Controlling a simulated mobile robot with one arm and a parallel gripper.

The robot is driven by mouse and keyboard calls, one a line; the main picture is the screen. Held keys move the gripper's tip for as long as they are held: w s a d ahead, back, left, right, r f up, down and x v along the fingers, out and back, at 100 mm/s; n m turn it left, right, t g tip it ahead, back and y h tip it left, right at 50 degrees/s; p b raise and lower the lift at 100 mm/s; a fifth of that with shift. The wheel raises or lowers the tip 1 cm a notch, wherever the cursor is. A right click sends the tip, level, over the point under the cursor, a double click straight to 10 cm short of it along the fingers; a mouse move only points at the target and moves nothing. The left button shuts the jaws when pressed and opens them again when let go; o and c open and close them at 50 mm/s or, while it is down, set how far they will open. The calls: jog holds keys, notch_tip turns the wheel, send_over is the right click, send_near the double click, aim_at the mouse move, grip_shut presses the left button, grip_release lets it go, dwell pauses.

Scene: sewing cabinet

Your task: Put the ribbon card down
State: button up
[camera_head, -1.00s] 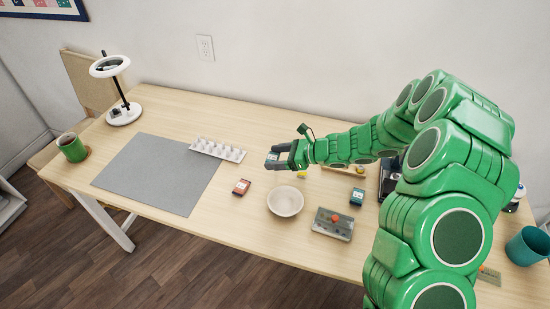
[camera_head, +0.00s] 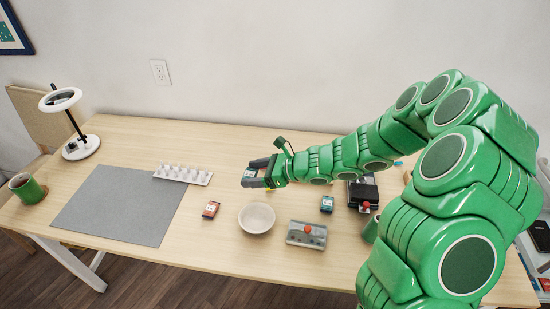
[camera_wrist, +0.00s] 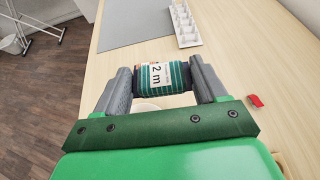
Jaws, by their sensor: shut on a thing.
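My gripper (camera_head: 257,173) is shut on a ribbon card, held above the table beyond the bowl. In the wrist view the ribbon card (camera_wrist: 163,78) is dark, wound with green ribbon and has a white "2 m" label; the gripper's fingers (camera_wrist: 162,84) clasp its two ends. Two similar small cards lie on the table: a red one (camera_head: 211,210) left of the bowl and a teal one (camera_head: 327,204) to its right. In the head view the held card is mostly hidden by the fingers.
A ring lamp (camera_head: 80,147) and green mug (camera_head: 26,187) stand left. Bare wood surrounds the red card.

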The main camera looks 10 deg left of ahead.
jog(key=shift+w+d+m+t+h, duration=2)
jog(key=shift+w+d+m+t, duration=2.55)
jog(key=shift+w, duration=3.1)
jog(key=shift+n+g, duration=0.45)
jog(key=shift+n, duration=0.1)
jog(key=shift+w+a+f, duration=0.45)
jog(key=shift+w+f, duration=1.3)
jog(key=shift+w, duration=0.45)
jog(key=shift+w+a+f, duration=0.4)
jog(key=shift+w+f, duration=1.4)
jog(key=shift+w, duration=0.4)
jog(key=shift+w+a+f, duration=0.45)
jog(key=shift+w+f, duration=1.3)
jog(key=shift+w, duration=0.45)
jog(key=shift+f, duration=0.1)
jog(key=shift+w+f, duration=0.2)
jog(key=shift+f, duration=1.4)
jog(key=shift+f, duration=0.1)
jog(key=o, duration=1)
